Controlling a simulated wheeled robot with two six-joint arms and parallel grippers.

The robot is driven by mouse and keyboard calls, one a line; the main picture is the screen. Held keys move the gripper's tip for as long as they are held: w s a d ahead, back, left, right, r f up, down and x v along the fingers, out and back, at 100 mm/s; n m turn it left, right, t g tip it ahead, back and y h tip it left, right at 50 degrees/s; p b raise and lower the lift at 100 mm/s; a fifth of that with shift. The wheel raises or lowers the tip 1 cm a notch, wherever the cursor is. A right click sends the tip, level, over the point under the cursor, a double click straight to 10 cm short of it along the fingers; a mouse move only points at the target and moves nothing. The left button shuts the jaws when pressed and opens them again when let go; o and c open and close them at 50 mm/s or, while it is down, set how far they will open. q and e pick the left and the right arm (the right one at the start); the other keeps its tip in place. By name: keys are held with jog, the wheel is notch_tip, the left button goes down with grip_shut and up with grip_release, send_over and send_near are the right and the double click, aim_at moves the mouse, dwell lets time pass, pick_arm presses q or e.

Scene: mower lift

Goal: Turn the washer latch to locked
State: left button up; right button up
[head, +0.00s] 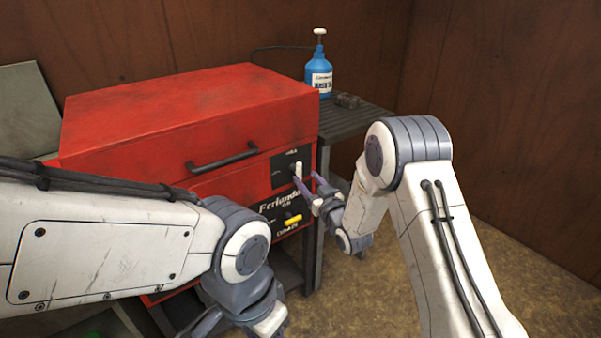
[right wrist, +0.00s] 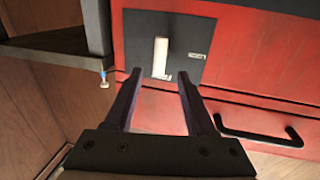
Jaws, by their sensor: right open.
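The red washer (head: 190,115) has a black plate (head: 281,171) at the right of its front, with a white latch lever (head: 298,168) standing upright on it. In the right wrist view the lever (right wrist: 160,57) stands upright on the dark plate (right wrist: 190,30), with a small label beside it that I cannot read. My right gripper (head: 306,181) is open just in front of the lever. In the right wrist view its fingertips (right wrist: 159,77) are on either side of the lever's near end; contact is not clear. My left gripper (head: 240,322) is low in front of the washer, partly cut off.
A black bar handle (head: 223,158) is left of the plate. A lower panel has a yellow lever (head: 293,220). A blue pump bottle (head: 319,70) stands on the slatted grey bench (head: 350,122) behind. Wood walls close the back and right; floor at right is clear.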

aim_at(300, 171)
jog(key=x, duration=0.5)
grip_shut()
